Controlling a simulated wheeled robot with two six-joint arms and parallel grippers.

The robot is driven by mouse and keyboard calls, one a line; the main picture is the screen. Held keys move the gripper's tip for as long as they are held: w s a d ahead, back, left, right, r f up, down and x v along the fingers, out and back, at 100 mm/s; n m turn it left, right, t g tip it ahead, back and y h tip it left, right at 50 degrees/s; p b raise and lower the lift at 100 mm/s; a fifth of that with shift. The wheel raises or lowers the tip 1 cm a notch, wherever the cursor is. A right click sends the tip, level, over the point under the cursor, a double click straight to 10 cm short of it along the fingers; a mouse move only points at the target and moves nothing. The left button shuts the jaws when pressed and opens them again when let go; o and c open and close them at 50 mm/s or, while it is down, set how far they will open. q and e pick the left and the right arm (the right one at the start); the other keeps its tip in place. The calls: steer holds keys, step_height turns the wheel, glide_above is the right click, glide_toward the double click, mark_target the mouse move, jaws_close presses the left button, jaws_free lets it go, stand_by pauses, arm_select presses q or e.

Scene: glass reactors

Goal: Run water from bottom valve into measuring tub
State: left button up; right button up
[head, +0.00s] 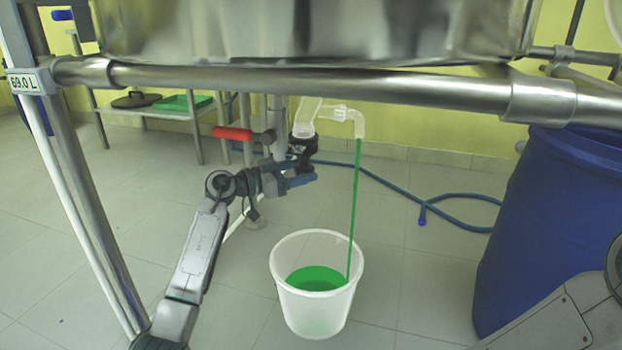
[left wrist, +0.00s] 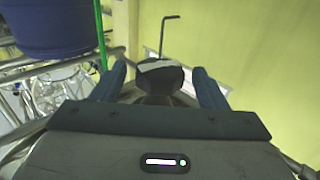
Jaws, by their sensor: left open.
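A translucent white tub (head: 317,304) stands on the floor with green liquid (head: 314,279) in its lower part. A thin green stream (head: 355,190) falls from the clear outlet elbow (head: 343,114) into the tub's right side. The stream also shows in the left wrist view (left wrist: 102,38). The dark bottom valve (head: 303,147) sits just below and left of the outlet. My left gripper (head: 302,172) is open at the valve. In the left wrist view, its blue fingers (left wrist: 160,90) stand either side of a dark knob (left wrist: 158,78); contact is unclear.
A blue drum (head: 545,220) stands at the right. A steel frame rail (head: 300,86) crosses above the valve. A red lever (head: 231,133) lies left of the valve. A blue hose (head: 405,198) lies on the floor behind the tub. Floor around the tub is clear.

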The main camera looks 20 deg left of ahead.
mark_target(311, 164)
arm_select(q)
steer(key=shift+b+x, duration=0.85)
steer(key=shift+x, duration=0.95)
